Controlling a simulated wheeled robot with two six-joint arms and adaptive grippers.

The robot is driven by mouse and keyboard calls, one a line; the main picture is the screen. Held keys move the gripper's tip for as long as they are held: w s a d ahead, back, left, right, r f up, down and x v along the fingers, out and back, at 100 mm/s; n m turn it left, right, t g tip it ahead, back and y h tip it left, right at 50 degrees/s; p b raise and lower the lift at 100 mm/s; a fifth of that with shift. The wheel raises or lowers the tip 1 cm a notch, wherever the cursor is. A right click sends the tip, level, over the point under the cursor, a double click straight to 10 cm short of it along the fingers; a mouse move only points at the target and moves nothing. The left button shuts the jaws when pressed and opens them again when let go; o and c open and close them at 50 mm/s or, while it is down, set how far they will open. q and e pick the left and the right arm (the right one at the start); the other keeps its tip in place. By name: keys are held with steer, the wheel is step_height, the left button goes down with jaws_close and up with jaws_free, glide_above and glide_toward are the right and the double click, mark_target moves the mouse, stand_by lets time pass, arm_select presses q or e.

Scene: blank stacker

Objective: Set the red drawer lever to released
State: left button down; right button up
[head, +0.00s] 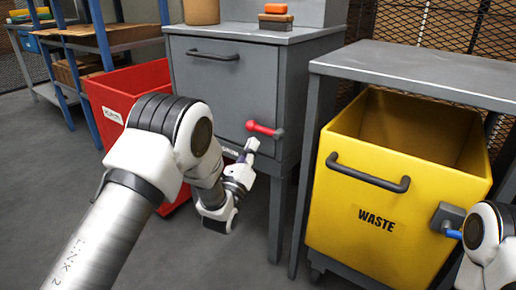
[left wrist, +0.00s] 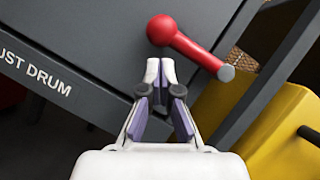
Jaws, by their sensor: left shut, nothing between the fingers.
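The red lever (head: 265,129) is on the front of the grey cabinet, near the right edge of its door. It lies nearly level, with its red knob at the left and its grey pivot at the right. My left gripper (head: 250,147) is just below the lever, with its fingers shut and empty. In the left wrist view the red lever (left wrist: 190,47) lies just beyond the closed fingertips (left wrist: 160,66), with a small gap visible. The cabinet front (left wrist: 85,45) carries the partly visible lettering "UST DRUM". My right gripper is out of view.
A yellow waste bin (head: 350,215) with a dark handle stands under a grey table (head: 420,72) to the right. A red bin (head: 150,75) is left of the cabinet (head: 215,90). A blue handle (head: 453,234) sits on a grey block by the yellow bin.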

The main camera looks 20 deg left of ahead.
arm_select(q)
steer(key=shift+w+a+r, duration=0.2)
steer(key=shift+w+r, duration=0.05)
steer(key=shift+r, duration=0.3)
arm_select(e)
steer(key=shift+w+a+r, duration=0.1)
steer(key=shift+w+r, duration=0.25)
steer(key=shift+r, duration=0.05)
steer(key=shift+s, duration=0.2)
arm_select(q)
steer(key=shift+a+r, duration=0.15)
steer(key=shift+r, duration=0.1)
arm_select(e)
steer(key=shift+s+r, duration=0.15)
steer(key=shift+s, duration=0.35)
